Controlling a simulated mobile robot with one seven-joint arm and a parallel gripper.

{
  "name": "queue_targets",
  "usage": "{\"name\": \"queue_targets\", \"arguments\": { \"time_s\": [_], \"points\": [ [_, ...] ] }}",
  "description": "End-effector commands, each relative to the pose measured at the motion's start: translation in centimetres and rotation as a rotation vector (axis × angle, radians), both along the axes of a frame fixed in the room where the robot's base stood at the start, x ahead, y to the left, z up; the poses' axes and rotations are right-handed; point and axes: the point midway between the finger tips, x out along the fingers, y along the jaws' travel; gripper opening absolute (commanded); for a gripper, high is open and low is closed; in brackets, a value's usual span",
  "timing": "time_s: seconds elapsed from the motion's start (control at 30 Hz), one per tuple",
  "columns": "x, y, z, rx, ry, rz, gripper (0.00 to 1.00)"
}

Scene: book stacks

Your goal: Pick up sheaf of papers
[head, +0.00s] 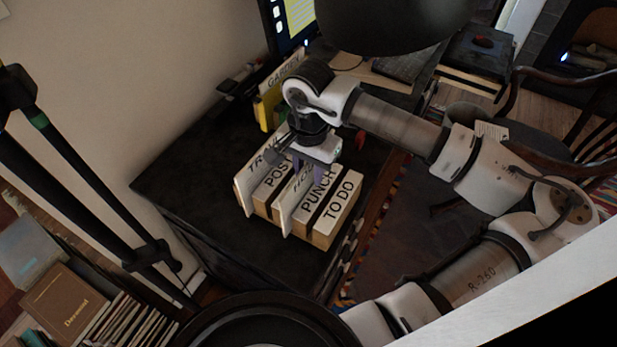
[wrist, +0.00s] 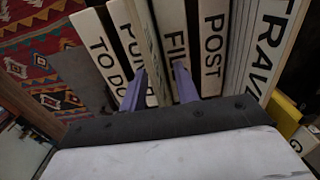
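A white sheaf of papers (head: 289,215) stands on edge in a row of labelled files on the dark desk; its lettering is partly covered by my gripper. My gripper (head: 308,163) is over the row, pointing down. In the wrist view its two purple fingers (wrist: 160,88) are apart, reaching into the row around the sheaf and the FILE spine (wrist: 173,28). I cannot tell whether they touch anything. A second sheaf, marked TRAVEL (wrist: 262,45), stands at the right end of the row in the wrist view.
The POST (wrist: 212,45), PUNCH (head: 318,195) and TO DO (head: 340,205) files stand close beside the fingers. A yellow item and GARDEN papers (head: 283,72) stand behind. A black lamp shade (head: 395,22) hangs near my arm. The desk's front left is bare (head: 200,190).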

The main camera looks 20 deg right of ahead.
Motion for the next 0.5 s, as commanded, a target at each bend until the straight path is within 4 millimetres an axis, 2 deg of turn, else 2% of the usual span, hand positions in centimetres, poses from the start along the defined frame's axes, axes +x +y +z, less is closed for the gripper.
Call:
{"name": "queue_targets", "arguments": {
  "time_s": [0.13,0.5],
  "points": [
    [-0.04,0.03,-0.95,0.001,0.001,0.001,0.31],
    [-0.02,0.00,-1.07,0.000,0.000,0.000,0.31]
  ]
}}
